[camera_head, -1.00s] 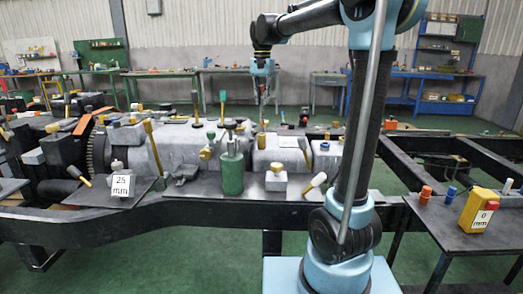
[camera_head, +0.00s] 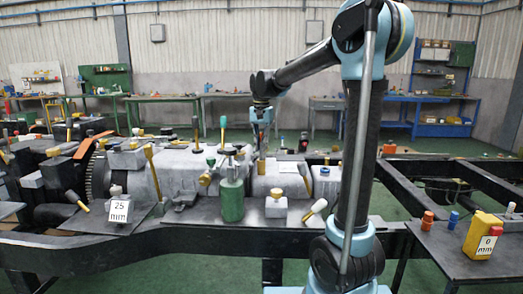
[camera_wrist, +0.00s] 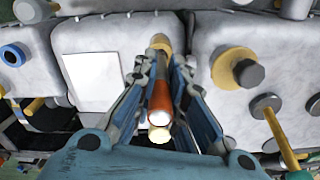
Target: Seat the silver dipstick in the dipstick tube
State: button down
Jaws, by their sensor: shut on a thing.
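My gripper (camera_head: 262,122) hangs over the engine block, pointing down. It also shows in the wrist view (camera_wrist: 158,85), shut on an upright stick with an orange-red grip and pale end (camera_wrist: 160,105), which I take for the dipstick. Its silver part is not clear in either view. A brass-coloured collar (camera_wrist: 161,43), which looks like the dipstick tube's mouth, shows just beyond the fingertips.
A green cylinder (camera_head: 231,200) and a brass fitting with a green knob (camera_head: 208,172) stand left of my gripper. A yellow-handled stick (camera_head: 304,178) leans at right. In the wrist view a white sheet (camera_wrist: 90,82) and a yellow cap (camera_wrist: 236,68) flank the fingers.

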jog(key=shift+f, duration=0.8)
jog(key=c, duration=1.6)
grip_release()
jog(key=shift+f, duration=0.1)
jog(key=shift+c, duration=0.2)
notch_tip(320, 180, up, 12)
jog(key=shift+r, duration=0.15)
